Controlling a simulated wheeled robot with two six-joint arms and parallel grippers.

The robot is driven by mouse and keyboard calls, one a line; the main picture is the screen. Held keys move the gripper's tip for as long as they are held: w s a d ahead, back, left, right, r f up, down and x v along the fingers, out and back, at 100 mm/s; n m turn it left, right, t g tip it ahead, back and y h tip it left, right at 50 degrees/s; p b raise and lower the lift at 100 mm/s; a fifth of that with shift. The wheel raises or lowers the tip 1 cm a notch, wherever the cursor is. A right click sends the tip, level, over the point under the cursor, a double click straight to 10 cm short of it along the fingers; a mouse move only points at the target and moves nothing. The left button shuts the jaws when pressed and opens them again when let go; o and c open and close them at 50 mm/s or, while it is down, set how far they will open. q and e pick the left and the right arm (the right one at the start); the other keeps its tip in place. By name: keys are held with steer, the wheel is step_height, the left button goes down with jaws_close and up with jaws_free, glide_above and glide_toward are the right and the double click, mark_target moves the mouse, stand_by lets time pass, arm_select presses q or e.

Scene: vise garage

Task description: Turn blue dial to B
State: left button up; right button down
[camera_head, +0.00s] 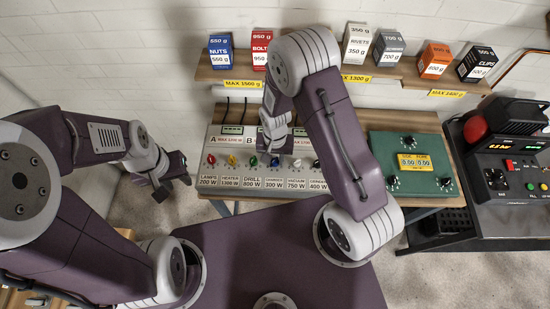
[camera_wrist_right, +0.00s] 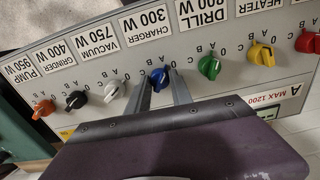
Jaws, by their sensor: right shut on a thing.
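The blue dial (camera_wrist_right: 158,77) sits on the switch panel (camera_wrist_right: 235,83) beside the label CHARGER 300 W. In the head view the blue dial (camera_head: 274,162) shows just below my right gripper (camera_head: 275,148). In the right wrist view my right gripper (camera_wrist_right: 161,88) has its two fingers on either side of the blue dial, shut on it.
Green (camera_wrist_right: 208,66), yellow (camera_wrist_right: 262,54) and red (camera_wrist_right: 307,42) dials flank the blue one, with white (camera_wrist_right: 113,91), black (camera_wrist_right: 76,99) and orange (camera_wrist_right: 43,108) opposite. A green device (camera_head: 411,165) stands right of the panel. A shelf (camera_head: 300,72) with boxes hangs above.

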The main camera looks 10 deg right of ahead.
steer(key=n, duration=1.1)
steer(key=shift+w, duration=0.1)
steer(key=shift+n+b, duration=0.3)
steer(key=shift+n, duration=0.1)
stand_by(0.3)
steer(key=c, duration=1.1)
jaws_free()
steer(key=shift+c, duration=0.2)
steer(key=shift+r, duration=0.1)
